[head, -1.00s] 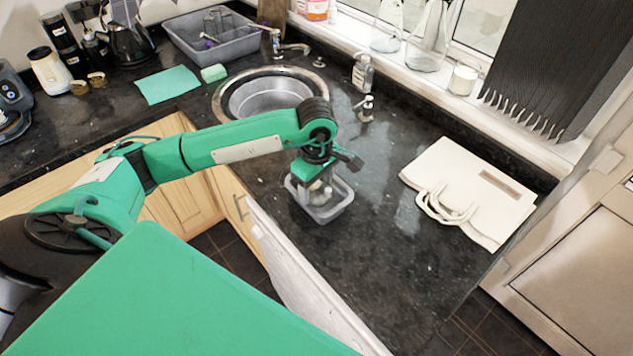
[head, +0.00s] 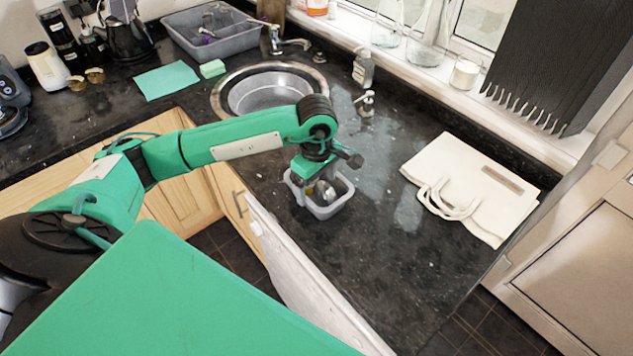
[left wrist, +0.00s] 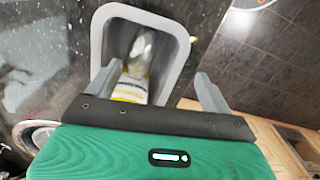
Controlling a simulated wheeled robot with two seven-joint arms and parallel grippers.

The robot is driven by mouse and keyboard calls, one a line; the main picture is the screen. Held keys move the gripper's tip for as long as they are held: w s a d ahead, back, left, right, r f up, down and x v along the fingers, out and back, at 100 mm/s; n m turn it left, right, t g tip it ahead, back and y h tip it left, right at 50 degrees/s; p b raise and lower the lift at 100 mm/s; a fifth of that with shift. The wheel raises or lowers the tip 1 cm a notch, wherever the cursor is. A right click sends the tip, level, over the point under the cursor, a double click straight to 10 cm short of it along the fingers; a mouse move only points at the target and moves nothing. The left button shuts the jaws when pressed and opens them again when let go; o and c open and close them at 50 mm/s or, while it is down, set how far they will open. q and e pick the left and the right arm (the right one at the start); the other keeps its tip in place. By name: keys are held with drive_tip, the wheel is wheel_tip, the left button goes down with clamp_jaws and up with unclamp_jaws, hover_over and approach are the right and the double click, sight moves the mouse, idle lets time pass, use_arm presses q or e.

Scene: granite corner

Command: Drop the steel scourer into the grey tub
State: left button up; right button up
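The grey tub (head: 338,207) stands on the dark counter near its front edge, upright. In the left wrist view the tub (left wrist: 175,25) is below my left gripper (left wrist: 159,70), whose two fingers are spread apart. A shiny silvery thing (left wrist: 142,45), probably the steel scourer, shows inside the tub, beside a white and yellow banded part (left wrist: 131,88). I cannot tell whether these are one thing. In the head view my left gripper (head: 315,188) points down at the tub and hides part of its inside. My right gripper is not in view.
A cream cloth bag (head: 470,190) lies to the right. The round sink (head: 225,100), a soap pump (head: 367,103) and a green sponge (head: 212,69) are farther back. The counter between tub and bag is clear. A cupboard front (head: 190,185) lies below the counter edge.

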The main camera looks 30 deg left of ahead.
use_arm(q)
drive_tip(key=shift+r, duration=0.15)
wheel_tip(320, 180, up, 13)
drive_tip(key=b, duration=0.3)
idle(0.4)
idle(0.5)
